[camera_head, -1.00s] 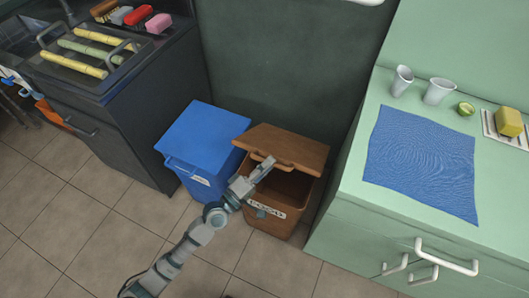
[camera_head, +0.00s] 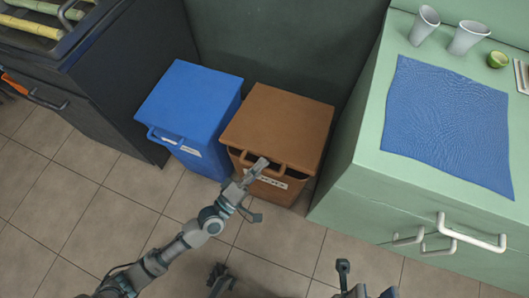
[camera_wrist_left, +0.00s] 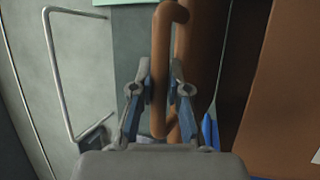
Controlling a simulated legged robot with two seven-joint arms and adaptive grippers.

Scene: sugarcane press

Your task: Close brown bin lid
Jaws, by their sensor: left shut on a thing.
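The brown bin (camera_head: 295,188) stands on the tiled floor right of the blue bin. Its brown lid (camera_head: 280,120) lies over the opening, and a narrow dark gap shows under its front edge. The lid's brown bar handle (camera_head: 281,170) is at the front edge. My left gripper (camera_head: 260,166) is at this handle. In the left wrist view the handle (camera_wrist_left: 160,75) runs between the fingers of my left gripper (camera_wrist_left: 160,95), which is shut on it. My right gripper (camera_head: 343,267) is partly in view at the bottom edge, and its fingers cannot be made out clearly.
The blue bin (camera_head: 190,105) with its lid down stands close on the left. A green counter (camera_head: 350,170) with drawer handles (camera_head: 465,238) is close on the right. A dark cabinet (camera_head: 115,80) stands at the left. Tiled floor in front is mostly clear.

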